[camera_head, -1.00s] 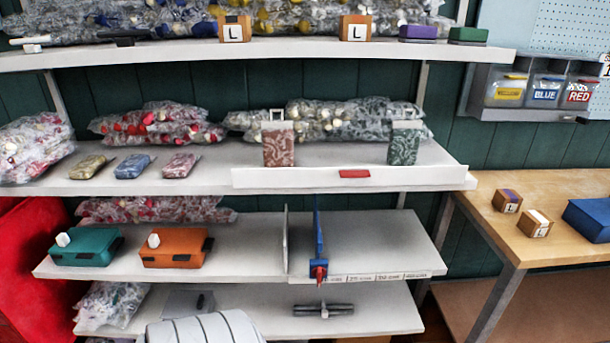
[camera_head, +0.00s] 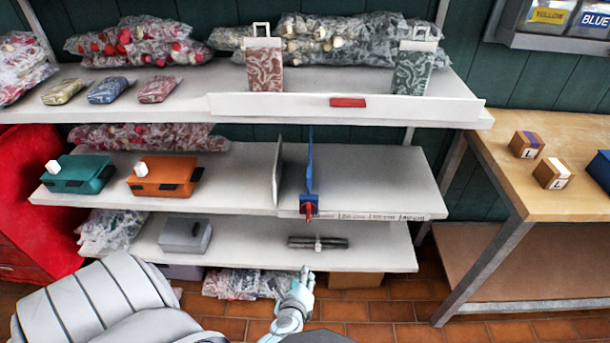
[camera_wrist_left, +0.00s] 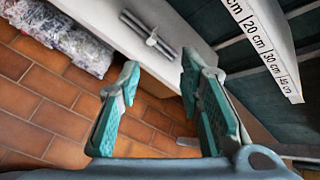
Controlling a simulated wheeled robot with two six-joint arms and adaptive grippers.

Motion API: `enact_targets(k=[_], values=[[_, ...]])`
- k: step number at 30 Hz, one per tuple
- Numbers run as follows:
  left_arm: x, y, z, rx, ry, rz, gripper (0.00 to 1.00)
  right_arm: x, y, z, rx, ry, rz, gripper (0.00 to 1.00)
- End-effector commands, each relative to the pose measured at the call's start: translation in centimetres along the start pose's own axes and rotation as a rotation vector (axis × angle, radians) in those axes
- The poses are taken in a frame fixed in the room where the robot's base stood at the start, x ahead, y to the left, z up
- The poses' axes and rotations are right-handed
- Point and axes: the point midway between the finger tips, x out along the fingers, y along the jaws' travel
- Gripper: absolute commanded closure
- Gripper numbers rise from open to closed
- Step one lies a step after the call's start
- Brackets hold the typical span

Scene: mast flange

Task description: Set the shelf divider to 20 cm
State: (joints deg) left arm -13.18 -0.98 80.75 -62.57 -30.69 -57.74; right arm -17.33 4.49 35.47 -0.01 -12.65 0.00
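The divider stands left of the marks readable in the head view. My left gripper (camera_head: 303,277) is low in front of the shelves, below and apart from the clamp. In the wrist view its teal fingers (camera_wrist_left: 160,75) are open and empty. My right gripper is out of view.
A grey fixed panel (camera_head: 278,170) stands left of the divider. A dark tool (camera_head: 318,243) lies on the lower shelf. A wooden table (camera_head: 530,190) stands right. The shelf right of the divider is bare.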

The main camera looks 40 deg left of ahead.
Motion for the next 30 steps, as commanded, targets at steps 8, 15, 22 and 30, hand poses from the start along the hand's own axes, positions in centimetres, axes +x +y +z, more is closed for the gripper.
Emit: enact_targets(k=[8, 15, 22, 30], values=[[-5.0, -14.9, 13.1, 0.725, -0.583, -0.150, 0.67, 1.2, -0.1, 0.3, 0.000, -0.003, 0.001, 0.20], [-0.9, -17.0, 15.5, 0.742, -0.594, -0.152, 0.67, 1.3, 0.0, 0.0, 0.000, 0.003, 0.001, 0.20], [4.4, -18.9, 18.1, 0.739, -0.590, -0.151, 0.67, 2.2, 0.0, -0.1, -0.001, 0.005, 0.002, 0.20], [6.6, -19.8, 19.3, 0.738, -0.585, -0.152, 0.67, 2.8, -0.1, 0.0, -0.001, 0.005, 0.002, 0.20]])
